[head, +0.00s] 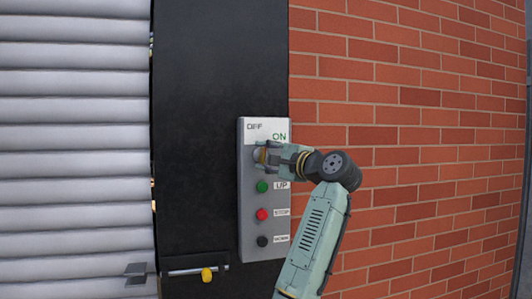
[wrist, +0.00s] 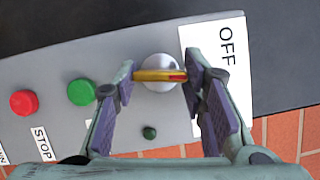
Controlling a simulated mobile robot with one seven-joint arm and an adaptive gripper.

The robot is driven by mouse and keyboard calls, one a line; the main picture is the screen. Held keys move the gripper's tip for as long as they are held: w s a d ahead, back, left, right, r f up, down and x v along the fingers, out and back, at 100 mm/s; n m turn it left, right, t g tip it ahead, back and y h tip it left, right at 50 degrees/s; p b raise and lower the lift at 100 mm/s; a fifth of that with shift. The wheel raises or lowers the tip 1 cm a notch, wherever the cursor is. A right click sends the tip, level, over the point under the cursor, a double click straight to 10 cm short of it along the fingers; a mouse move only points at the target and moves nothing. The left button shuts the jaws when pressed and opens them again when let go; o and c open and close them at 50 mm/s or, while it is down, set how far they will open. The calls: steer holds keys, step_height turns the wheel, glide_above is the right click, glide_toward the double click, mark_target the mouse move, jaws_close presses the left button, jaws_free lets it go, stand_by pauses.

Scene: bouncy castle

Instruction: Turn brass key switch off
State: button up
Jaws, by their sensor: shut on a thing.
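The brass key (wrist: 158,75) sits in a round silver lock (wrist: 160,62) on the grey control panel. In the wrist view it lies nearly level, its red-marked end to the right, toward the white label plate. My gripper (wrist: 158,74) is shut on the key, one finger at each end. In the head view, my gripper (head: 264,154) is at the panel's upper part, and a bit of the key (head: 262,156) shows. The OFF label (wrist: 227,45) is readable in the wrist view. The ON label (head: 279,136) shows in the head view; in the wrist view my right finger covers that area.
Green (head: 262,187), red (head: 262,214) and black (head: 262,241) buttons line the panel (head: 246,220) below the key. A small dark green round part (wrist: 149,133) is beside the lock. Brick wall (head: 420,120) is right, a roller shutter (head: 70,150) left, a yellow-knobbed bolt (head: 206,274) below.

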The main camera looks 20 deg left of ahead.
steer(key=shift+n+g+h+p, duration=0.3)
steer(key=shift+n+p, duration=0.15)
steer(key=shift+n, duration=0.55)
steer(key=o, duration=1.2)
steer(key=shift+c, duration=0.2)
steer(key=shift+s+d, duration=0.1)
steer(key=v, duration=1.1)
steer(key=shift+s+d, duration=0.25)
steer(key=shift+d, duration=0.05)
